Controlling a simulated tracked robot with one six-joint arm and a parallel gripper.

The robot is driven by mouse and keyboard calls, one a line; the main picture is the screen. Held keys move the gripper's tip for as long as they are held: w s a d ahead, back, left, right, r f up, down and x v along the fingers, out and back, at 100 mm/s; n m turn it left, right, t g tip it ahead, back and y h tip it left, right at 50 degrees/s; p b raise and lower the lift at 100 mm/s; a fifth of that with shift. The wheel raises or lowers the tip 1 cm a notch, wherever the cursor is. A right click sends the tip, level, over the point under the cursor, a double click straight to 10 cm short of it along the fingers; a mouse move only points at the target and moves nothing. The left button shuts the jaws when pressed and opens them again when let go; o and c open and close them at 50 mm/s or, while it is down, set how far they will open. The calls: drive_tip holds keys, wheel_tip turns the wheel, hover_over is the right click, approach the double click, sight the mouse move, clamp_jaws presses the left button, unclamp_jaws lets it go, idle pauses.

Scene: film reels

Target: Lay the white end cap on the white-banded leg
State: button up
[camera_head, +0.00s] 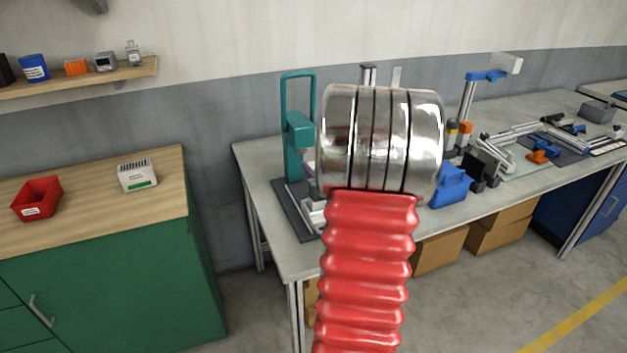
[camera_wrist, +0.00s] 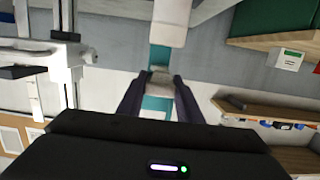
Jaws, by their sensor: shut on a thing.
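In the wrist view my gripper (camera_wrist: 158,97) has two dark fingers closed on a small pale grey-white piece (camera_wrist: 158,81). It looks like the white end cap, though its shape is hard to read. Beyond it, a pale upright block (camera_wrist: 172,20) shows at the top of the wrist view; I cannot tell whether it is part of the white-banded leg. In the head view my own arm covers the middle of the bench and hides my gripper and the held piece. Two metal uprights (camera_head: 367,74) (camera_head: 396,77) stick up behind it. No white band can be made out.
A teal press (camera_head: 298,128) stands at the left end of the grey workbench (camera_head: 262,158). Blue holders (camera_head: 450,186), a tall post with a blue arm (camera_head: 487,76) and metal rails (camera_head: 515,133) occupy its right part. A green cabinet (camera_head: 110,285) stands at left.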

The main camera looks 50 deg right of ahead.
drive_tip(key=shift+f, duration=1.9)
drive_tip(key=shift+f, duration=0.1)
drive_tip(key=o, duration=1)
drive_tip(key=shift+s+a+r, duration=0.25)
drive_tip(key=shift+s+a, duration=0.05)
drive_tip(key=shift+s, duration=0.2)
drive_tip(key=v, duration=1)
drive_tip(key=shift+s+a, duration=0.2)
drive_tip(key=shift+s, duration=0.2)
